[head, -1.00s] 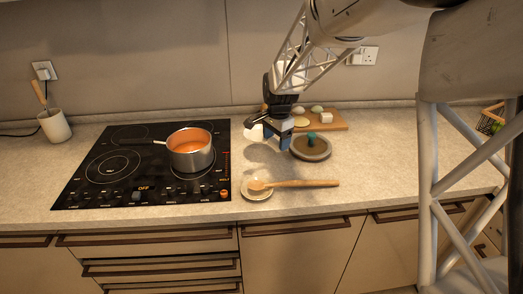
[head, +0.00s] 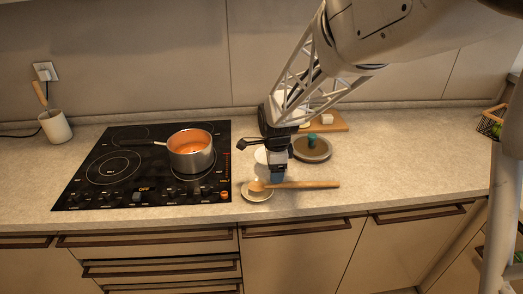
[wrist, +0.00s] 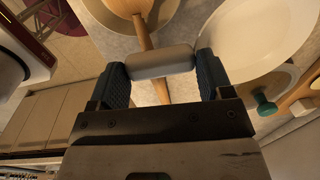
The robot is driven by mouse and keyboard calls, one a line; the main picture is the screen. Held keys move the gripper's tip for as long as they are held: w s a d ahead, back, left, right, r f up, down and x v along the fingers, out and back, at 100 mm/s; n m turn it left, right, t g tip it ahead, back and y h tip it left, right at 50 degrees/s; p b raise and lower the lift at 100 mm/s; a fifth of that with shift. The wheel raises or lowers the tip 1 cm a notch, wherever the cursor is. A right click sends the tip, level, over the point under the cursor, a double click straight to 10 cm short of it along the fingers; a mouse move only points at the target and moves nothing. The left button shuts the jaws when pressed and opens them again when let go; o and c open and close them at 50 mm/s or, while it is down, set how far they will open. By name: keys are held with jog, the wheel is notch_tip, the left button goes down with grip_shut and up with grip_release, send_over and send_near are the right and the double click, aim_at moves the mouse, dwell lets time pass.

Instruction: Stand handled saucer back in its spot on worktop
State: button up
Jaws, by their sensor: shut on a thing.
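My gripper (head: 277,176) is shut on the pale handle (wrist: 160,62) of the white handled saucer. In the wrist view the handle lies across between the two blue fingertips (wrist: 162,72). The saucer's wide white dish (wrist: 245,45) is to the right of the fingers. In the head view only a pale part of the saucer (head: 261,155) shows, left of the gripper, and the rest is hidden. The gripper is above the worktop (head: 390,165), just behind the wooden spoon (head: 312,184). I cannot tell whether the saucer touches the worktop.
The spoon lies with its head on a small plate (head: 257,195). A round lid with a teal knob (head: 312,150) sits behind right, before a cutting board (head: 337,125). A pot (head: 190,153) stands on the hob (head: 110,165) to the left. The right worktop is clear.

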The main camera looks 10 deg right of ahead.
aim_at(263, 151)
jog(key=shift+w, duration=0.1)
jog(key=w, duration=0.5)
jog(key=w+a+f, duration=0.1)
jog(key=w, duration=0.4)
jog(key=w+a, duration=0.1)
jog(key=w, duration=0.4)
jog(key=shift+w+f, duration=0.2)
jog(key=shift+w, duration=0.2)
jog(key=shift+f, duration=0.1)
jog(key=shift+f, duration=1.7)
jog(key=shift+f, duration=0.1)
jog(key=o, duration=1.5)
jog(key=shift+c, duration=0.2)
notch_tip(263, 151, up, 12)
jog(key=s, duration=0.1)
jog(key=shift+d, duration=0.1)
